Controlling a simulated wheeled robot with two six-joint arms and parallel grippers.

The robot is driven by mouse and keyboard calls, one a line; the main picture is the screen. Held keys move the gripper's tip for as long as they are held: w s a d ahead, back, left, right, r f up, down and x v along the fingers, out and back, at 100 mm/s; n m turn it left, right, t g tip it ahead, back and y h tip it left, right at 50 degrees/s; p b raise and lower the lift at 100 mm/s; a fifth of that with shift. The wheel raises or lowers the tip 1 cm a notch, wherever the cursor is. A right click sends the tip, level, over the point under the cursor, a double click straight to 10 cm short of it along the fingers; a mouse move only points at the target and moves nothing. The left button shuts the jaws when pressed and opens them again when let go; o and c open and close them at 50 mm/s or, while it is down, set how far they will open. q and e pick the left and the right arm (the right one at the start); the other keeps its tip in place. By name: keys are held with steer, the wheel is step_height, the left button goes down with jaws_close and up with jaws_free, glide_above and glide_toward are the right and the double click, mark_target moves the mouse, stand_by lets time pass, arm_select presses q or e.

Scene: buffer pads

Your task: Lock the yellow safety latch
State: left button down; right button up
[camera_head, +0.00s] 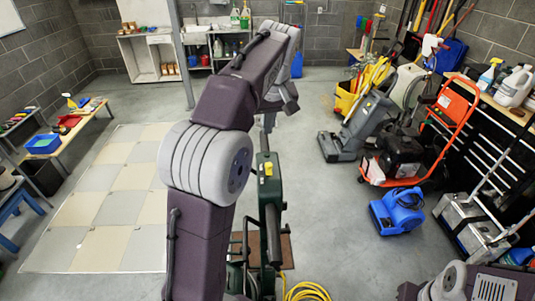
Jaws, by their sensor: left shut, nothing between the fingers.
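The yellow safety latch (267,168) is a small block on the upper part of a dark green upright machine (270,190) in the middle of the camera_head view. I cannot tell its exact position on its mount. My left arm reaches up from the bottom, just left of the machine, and bends over toward its top. My left gripper (267,123) is shut and empty, above and beyond the latch and apart from it in the picture. Its fingertips are small and partly hidden. My right arm shows only at the bottom right corner; its gripper is out of view.
A yellow hose (306,292) lies coiled at the machine's foot. A blue blower (398,211), an orange-framed machine (450,120) and a grey floor machine (358,130) stand to the right. Pale floor tiles (110,208) lie left. A bench (75,135) stands at the left wall.

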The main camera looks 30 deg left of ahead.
mark_target(269, 167)
arm_select(q)
steer(key=x, duration=0.9)
steer(key=shift+w+a+f, duration=0.1)
steer(key=shift+a, duration=0.1)
steer(key=s+d, duration=0.2)
steer(key=shift+s+d+f, duration=0.1)
steer(key=shift+s+f, duration=0.15)
steer(key=shift+s+d, duration=0.2)
steer(key=shift+s, duration=0.1)
steer(key=shift+w+f, duration=0.1)
